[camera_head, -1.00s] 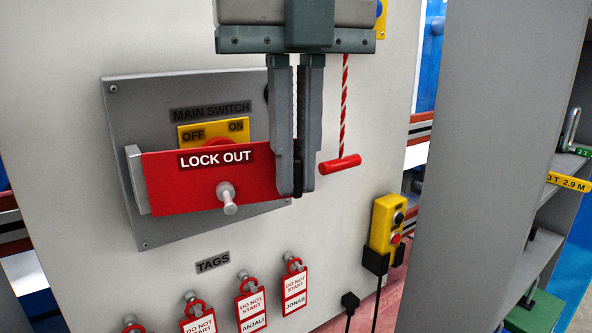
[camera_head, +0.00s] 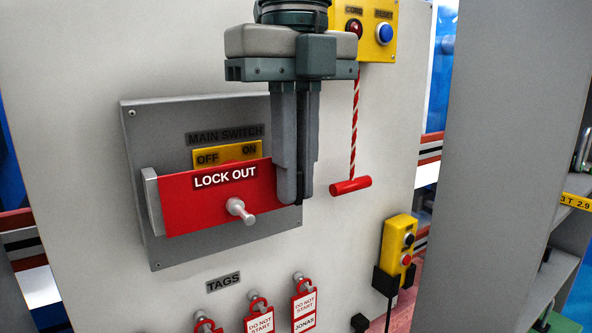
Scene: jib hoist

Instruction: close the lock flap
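The lock flap (camera_head: 190,206) is a red plate marked LOCK OUT, hinged at its left edge on a grey bracket. It lies across the front of the grey main switch panel (camera_head: 155,120), below the yellow OFF/ON plate (camera_head: 208,157). A pale knob (camera_head: 240,211) sticks out of its face. My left gripper (camera_head: 296,200) points down at the flap's right end, its two fingers together, with no flap visible between them. The left finger covers the flap's right edge, so contact and any remaining gap behind the flap cannot be told. My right gripper is not in view.
A red pull handle (camera_head: 350,186) hangs on a striped cord just right of my fingers, under a yellow box (camera_head: 377,30) with a blue button. A yellow pendant (camera_head: 399,246) and red tags (camera_head: 304,306) are lower down. A grey shelf unit (camera_head: 485,160) stands at right.

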